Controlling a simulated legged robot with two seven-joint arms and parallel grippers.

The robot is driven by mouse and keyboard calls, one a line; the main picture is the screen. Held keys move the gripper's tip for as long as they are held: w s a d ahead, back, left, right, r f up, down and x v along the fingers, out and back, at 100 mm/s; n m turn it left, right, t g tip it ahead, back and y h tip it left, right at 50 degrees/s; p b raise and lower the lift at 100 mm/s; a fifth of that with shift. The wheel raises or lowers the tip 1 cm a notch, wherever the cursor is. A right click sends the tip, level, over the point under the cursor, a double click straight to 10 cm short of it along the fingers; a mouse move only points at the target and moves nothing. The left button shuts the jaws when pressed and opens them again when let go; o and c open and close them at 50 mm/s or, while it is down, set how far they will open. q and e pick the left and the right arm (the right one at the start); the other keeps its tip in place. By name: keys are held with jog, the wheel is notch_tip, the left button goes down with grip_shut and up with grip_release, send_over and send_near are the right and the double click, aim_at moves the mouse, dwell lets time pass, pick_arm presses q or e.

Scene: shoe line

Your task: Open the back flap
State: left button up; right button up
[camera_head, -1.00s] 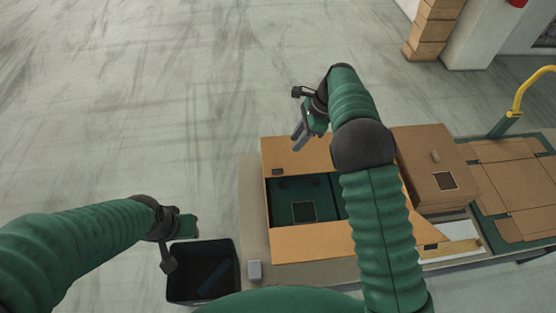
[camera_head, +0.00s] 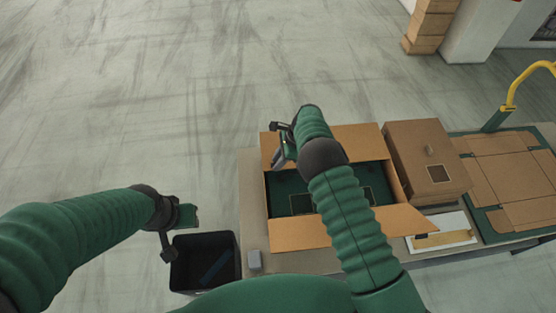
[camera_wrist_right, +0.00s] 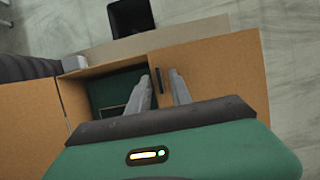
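The open brown cardboard box (camera_head: 282,238) stands on the table with a dark green interior. Its back flap (camera_head: 360,140) is at the far side, tilted outward; it also shows in the right wrist view (camera_wrist_right: 225,75) with a dark slot near its inner edge. My right gripper (camera_head: 279,160) is at the left end of the back flap. In the wrist view its two fingers (camera_wrist_right: 160,90) are apart, one over the box opening and one over the flap; contact is unclear. My left gripper (camera_head: 187,215) is above the black bin, its finger gap unclear.
A closed brown box (camera_head: 415,150) stands right of the open box. Flat cardboard (camera_head: 505,165) lies further right.

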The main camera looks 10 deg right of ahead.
jog(key=shift+w+f, duration=0.1)
jog(key=shift+w, duration=0.05)
jog(key=c, duration=0.5)
grip_shut()
jog(key=shift+a+r, duration=0.15)
jog(key=shift+r, duration=0.05)
dwell(0.3)
